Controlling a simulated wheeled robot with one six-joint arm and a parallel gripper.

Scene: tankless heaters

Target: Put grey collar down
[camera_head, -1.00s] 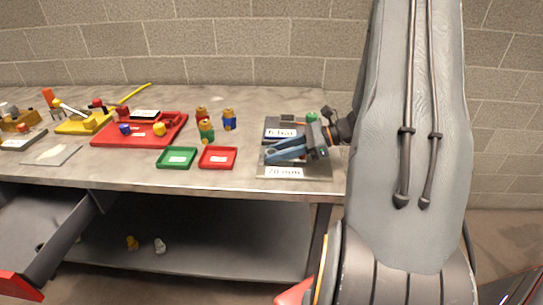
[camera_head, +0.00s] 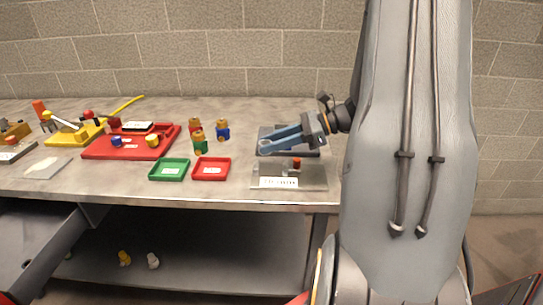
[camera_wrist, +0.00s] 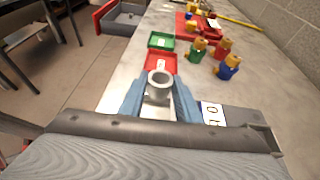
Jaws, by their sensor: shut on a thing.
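The grey collar (camera_wrist: 158,84) is a short hollow ring. In the wrist view it sits upright between the blue fingers of my gripper (camera_wrist: 158,98), which are shut on it. In the head view my gripper (camera_head: 268,147) points left above the right end of the bench. The collar cannot be made out clearly there. The wrist view shows the collar above the bench top, in line with the near edge of the red tray (camera_wrist: 161,63).
The red tray (camera_head: 211,169) and green tray (camera_head: 169,170) lie left of my gripper, with several coloured figures behind them. A grey plate (camera_head: 312,178) with a label and red knob lies in front. A dark plate (camera_head: 268,133) is partly hidden behind my gripper.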

